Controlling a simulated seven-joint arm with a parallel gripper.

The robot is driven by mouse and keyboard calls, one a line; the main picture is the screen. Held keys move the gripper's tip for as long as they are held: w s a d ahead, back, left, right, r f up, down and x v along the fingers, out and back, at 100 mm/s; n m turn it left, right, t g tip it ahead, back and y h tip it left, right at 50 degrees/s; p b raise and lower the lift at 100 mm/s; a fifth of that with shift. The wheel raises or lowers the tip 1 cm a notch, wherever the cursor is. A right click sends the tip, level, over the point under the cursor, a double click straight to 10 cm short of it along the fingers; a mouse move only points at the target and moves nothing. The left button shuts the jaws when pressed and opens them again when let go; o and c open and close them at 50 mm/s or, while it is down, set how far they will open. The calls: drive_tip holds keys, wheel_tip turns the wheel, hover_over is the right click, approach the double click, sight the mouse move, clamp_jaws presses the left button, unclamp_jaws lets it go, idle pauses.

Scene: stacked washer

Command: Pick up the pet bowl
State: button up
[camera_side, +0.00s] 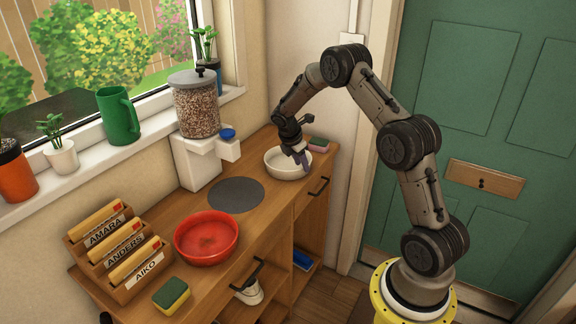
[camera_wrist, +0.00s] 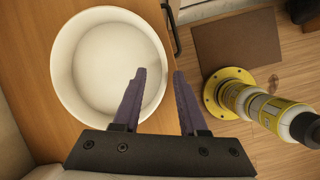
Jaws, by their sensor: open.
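A white round bowl (camera_side: 280,167) stands upright on the wooden counter near its far right end; it looks empty in the wrist view (camera_wrist: 100,62). A red bowl (camera_side: 206,238) stands nearer the front of the counter; the pictures do not settle which is the pet bowl. My gripper (camera_side: 301,160) is at the right side of the white bowl. In the wrist view, its purple fingers (camera_wrist: 160,73) are apart, one over the bowl's inside and the other just outside its right rim. Nothing is held. Whether a finger touches the rim cannot be told.
A letter rack (camera_side: 118,250) and a yellow-green sponge (camera_side: 171,294) are at the front left.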

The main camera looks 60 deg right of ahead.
drive_tip(key=shift+x, duration=1.35)
drive_tip(key=shift+a, duration=0.1)
clamp_jaws()
drive_tip(key=shift+r, duration=0.15)
